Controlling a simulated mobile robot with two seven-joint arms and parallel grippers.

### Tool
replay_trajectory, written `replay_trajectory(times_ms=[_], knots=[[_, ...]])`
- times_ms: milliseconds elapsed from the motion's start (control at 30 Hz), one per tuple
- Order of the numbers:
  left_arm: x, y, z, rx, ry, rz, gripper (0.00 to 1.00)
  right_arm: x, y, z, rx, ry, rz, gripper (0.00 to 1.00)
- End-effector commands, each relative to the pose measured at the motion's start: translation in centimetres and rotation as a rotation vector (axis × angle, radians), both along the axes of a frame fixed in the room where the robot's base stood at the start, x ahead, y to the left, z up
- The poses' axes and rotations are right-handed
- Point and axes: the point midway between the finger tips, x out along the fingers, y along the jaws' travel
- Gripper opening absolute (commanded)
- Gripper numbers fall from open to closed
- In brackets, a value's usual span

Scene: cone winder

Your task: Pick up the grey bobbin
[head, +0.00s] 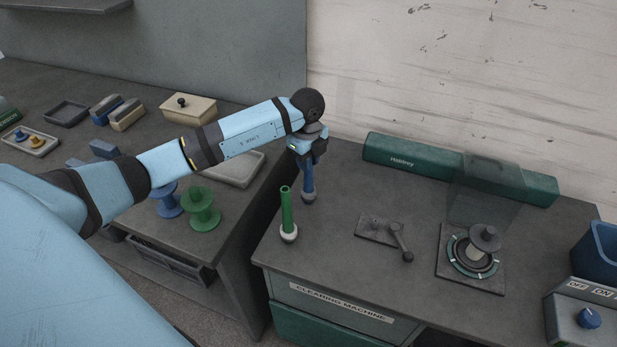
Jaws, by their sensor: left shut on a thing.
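A dark grey flanged piece, which looks like the grey bobbin (485,237), sits on a round fixture (472,256) with a green ring on the right side of the machine top. My left gripper (308,158) is well to the left of it, above the back left part of the machine top. It points down and is shut on the upper part of a blue-handled tool (308,180) with a grey rounded lower end. Whether that end touches the top I cannot tell. My right gripper is not in view.
A green-handled tool (287,212) stands upright near the left edge. A lever plate (385,232), clear guard (487,188) and long green housing (415,155) are close by. Green (201,210) and blue (167,201) bobbins stand on the left bench.

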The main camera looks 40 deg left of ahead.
Motion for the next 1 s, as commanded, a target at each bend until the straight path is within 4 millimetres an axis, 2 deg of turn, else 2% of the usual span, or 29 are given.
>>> replay_trajectory(times_ms=[267,467,667,900,1000], knots=[[0.0,0.0,0.3,0.000,-0.001,0.000,0.02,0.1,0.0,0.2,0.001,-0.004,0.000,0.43],[0.1,0.0,2.1,0.001,-0.003,0.000,0.02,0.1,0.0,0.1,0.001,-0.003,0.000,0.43],[0.1,0.0,6.5,0.001,-0.006,-0.001,0.02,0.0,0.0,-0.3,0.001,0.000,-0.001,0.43],[0.1,0.0,13.5,0.000,-0.006,0.000,0.02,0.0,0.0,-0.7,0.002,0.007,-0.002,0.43],[0.1,0.0,15.9,-0.001,-0.005,-0.001,0.02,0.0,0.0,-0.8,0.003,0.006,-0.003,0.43]])
